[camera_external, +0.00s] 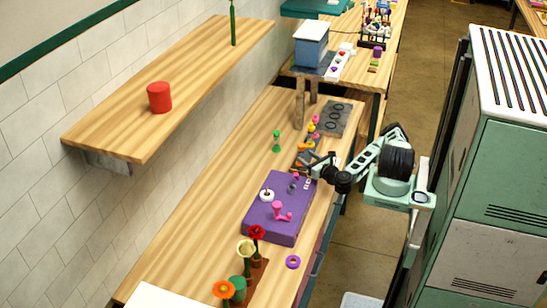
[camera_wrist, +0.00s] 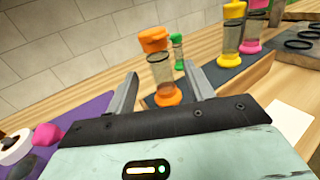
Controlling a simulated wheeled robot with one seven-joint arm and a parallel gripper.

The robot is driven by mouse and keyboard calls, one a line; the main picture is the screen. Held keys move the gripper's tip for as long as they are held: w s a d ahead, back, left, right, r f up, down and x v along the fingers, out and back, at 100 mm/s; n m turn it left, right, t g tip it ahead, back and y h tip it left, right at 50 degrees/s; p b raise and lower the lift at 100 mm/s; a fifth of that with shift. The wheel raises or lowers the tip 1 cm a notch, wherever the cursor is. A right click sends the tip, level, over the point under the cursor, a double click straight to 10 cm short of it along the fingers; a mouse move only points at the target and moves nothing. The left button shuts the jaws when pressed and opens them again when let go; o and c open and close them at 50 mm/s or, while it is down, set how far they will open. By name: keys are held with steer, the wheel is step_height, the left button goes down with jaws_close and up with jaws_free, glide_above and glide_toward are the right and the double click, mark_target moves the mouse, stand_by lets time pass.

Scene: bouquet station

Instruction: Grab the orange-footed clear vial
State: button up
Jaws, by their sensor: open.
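The orange-footed clear vial (camera_wrist: 161,72) stands in the wrist view with an orange cap and an orange foot, tilted only slightly in the picture. Its foot (camera_wrist: 167,94) rests on a dark mat. My gripper (camera_wrist: 163,84) is open, with one finger on each side of the vial in this view. Gaps show between the vial and both fingers, and the vial appears a little beyond the fingertips. In the external view my gripper (camera_external: 318,162) is beside the row of coloured vials, low over the bench. The orange parts (camera_external: 303,146) there are small and partly crowded by neighbours.
A green-capped vial (camera_wrist: 177,50) stands close behind the orange one. Yellow (camera_wrist: 232,30) and pink (camera_wrist: 254,25) vials stand to the right. A purple board (camera_external: 272,222) with small pieces lies nearer on the bench. A wall shelf (camera_external: 190,72) holds a red cylinder (camera_external: 159,97).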

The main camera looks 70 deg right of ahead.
mark_target(300, 151)
steer(key=shift+w+d, duration=0.2)
steer(key=shift+w, duration=0.2)
steer(key=p+x, duration=0.1)
steer(key=x, duration=0.1)
steer(key=p+x, duration=0.1)
steer(key=x, duration=0.1)
steer(key=shift+w+d+r, duration=0.1)
steer(key=shift+r, duration=0.15)
steer(key=shift+w+d+f, duration=0.1)
steer(key=shift+w+d, duration=0.05)
steer(key=shift+w, duration=0.15)
steer(key=c, duration=1)
jaws_close()
